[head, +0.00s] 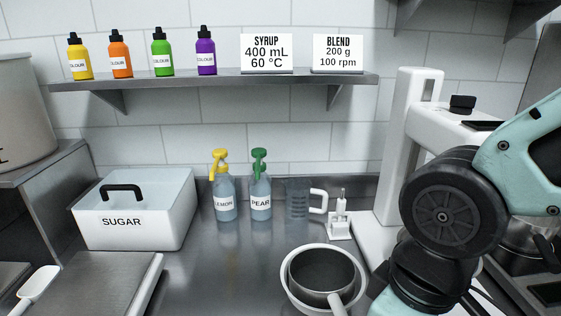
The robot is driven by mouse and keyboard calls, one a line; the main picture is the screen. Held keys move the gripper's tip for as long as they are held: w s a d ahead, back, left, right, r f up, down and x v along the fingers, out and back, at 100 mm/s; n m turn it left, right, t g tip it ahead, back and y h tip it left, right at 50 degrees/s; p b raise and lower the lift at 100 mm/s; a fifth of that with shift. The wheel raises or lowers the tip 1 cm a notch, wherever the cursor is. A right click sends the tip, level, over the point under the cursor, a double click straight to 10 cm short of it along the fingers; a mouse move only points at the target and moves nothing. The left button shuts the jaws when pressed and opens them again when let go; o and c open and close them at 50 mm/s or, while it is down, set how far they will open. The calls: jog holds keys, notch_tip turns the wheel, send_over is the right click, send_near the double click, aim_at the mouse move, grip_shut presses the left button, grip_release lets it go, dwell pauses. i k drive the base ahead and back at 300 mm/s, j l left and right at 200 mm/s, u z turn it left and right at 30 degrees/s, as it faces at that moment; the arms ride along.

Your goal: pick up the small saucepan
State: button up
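The small saucepan (322,270) is grey metal with a dark inside and looks empty. It stands upright at the front middle of the counter, within a white round rim (287,281) that may be a bowl or a scale. Its pale handle (335,300) points to the front, toward me. My arm comes in from the right, and my gripper is out of view, so its fingers cannot be seen. The visible arm links are to the right of the saucepan.
A lemon bottle (224,200), a pear bottle (261,198), a measuring jug (298,200) and a small white stand (340,225) line the back. A sugar bin (135,228) is at left. A white mixer (398,150) stands behind my arm. Counter left of the saucepan is clear.

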aim_at(525, 234)
jog(key=k+l+u, duration=0.5)
jog(key=z, duration=1.3)
jog(key=l, duration=0.1)
